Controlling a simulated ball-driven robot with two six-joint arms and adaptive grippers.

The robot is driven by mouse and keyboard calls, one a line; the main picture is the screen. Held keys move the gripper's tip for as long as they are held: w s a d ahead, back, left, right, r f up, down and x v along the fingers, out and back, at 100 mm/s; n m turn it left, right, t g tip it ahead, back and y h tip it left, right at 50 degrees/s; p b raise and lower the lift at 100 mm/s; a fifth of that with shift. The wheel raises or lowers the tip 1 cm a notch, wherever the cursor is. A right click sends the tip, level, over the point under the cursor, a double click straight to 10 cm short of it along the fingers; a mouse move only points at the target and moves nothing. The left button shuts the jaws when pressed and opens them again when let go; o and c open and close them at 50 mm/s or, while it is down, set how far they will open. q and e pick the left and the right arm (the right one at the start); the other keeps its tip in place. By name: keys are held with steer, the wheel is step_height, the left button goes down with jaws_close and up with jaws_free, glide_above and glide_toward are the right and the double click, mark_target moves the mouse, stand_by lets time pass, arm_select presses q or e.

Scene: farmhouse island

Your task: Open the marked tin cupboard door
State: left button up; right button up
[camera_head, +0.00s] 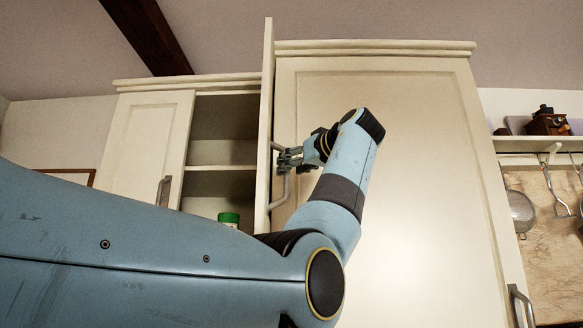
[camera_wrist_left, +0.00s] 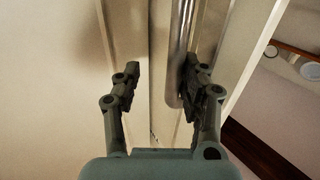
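The cupboard door (camera_head: 266,120) stands swung out and shows nearly edge-on in the head view. Its grey bar handle (camera_head: 283,190) is on the side facing my left gripper (camera_head: 288,162). In the left wrist view the handle (camera_wrist_left: 181,45) runs between the two fingers of my left gripper (camera_wrist_left: 163,82). The fingers are spread. The right-hand finger is close to the bar; whether it touches I cannot tell. A gap shows between the left-hand finger and the bar. I see no mark on the door. My right gripper is out of view.
Behind the door, open shelves (camera_head: 222,166) hold a green-lidded tin (camera_head: 229,218). A closed door (camera_head: 145,140) with a handle is left of them. A tall cream cabinet door (camera_head: 420,170) is behind my left arm. Utensils (camera_head: 555,185) hang at the right.

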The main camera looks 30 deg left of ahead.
arm_select(q)
steer(key=v, duration=1.2)
